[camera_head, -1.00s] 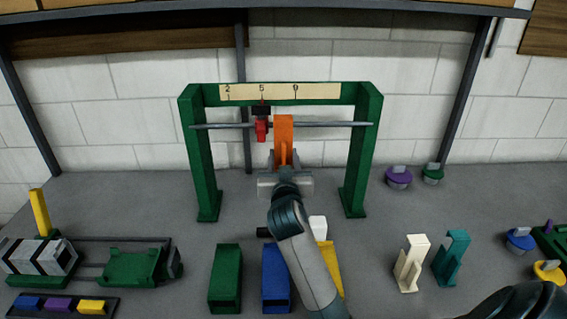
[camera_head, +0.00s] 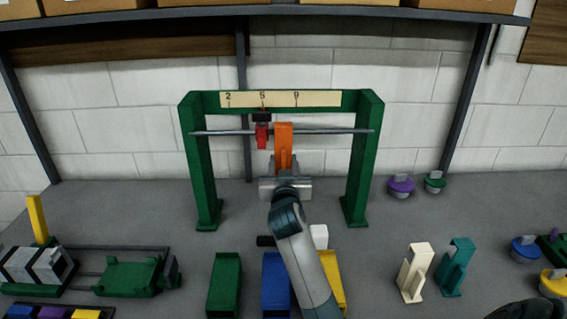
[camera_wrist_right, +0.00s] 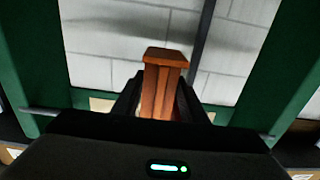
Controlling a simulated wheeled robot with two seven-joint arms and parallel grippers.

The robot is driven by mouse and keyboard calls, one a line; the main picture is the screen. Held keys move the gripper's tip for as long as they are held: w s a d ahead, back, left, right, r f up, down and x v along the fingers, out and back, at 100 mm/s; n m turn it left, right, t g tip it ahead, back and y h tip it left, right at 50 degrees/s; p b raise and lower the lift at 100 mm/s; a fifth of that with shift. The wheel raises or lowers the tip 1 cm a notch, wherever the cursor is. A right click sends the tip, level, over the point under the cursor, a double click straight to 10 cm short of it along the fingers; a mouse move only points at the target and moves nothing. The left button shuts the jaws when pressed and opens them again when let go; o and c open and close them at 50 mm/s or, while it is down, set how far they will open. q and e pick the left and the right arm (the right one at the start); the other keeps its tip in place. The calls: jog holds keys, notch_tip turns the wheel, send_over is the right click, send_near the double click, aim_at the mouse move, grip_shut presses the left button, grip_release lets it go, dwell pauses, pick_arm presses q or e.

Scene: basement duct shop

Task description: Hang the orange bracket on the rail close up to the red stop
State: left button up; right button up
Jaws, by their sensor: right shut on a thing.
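The orange bracket (camera_head: 283,139) is upright at the rail (camera_head: 330,131), its top a little above the rail line. I cannot tell whether its hook bears on the rail. The red stop (camera_head: 262,137) is on the rail just left of the bracket, with a narrow gap between them. My right gripper (camera_head: 284,170) is shut on the bracket's lower part, which it partly hides. In the right wrist view the bracket (camera_wrist_right: 162,85) stands between the dark fingers. My left gripper is not in view.
A green frame (camera_head: 362,165) carries the rail and a numbered scale strip (camera_head: 280,99). Green (camera_head: 224,285) and blue (camera_head: 276,285) blocks stand in front. Cream (camera_head: 416,272) and teal (camera_head: 455,267) brackets stand at right. A green carriage (camera_head: 128,277) lies at left.

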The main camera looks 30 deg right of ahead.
jog(key=shift+f, duration=0.15)
jog(key=o, duration=1.3)
jog(key=shift+b+v, duration=0.4)
jog(key=shift+v, duration=0.45)
jog(key=b+v, duration=0.4)
jog(key=v, duration=1.1)
jog(key=shift+s+a, duration=0.25)
jog(key=shift+s, duration=0.05)
jog(key=shift+f, duration=0.1)
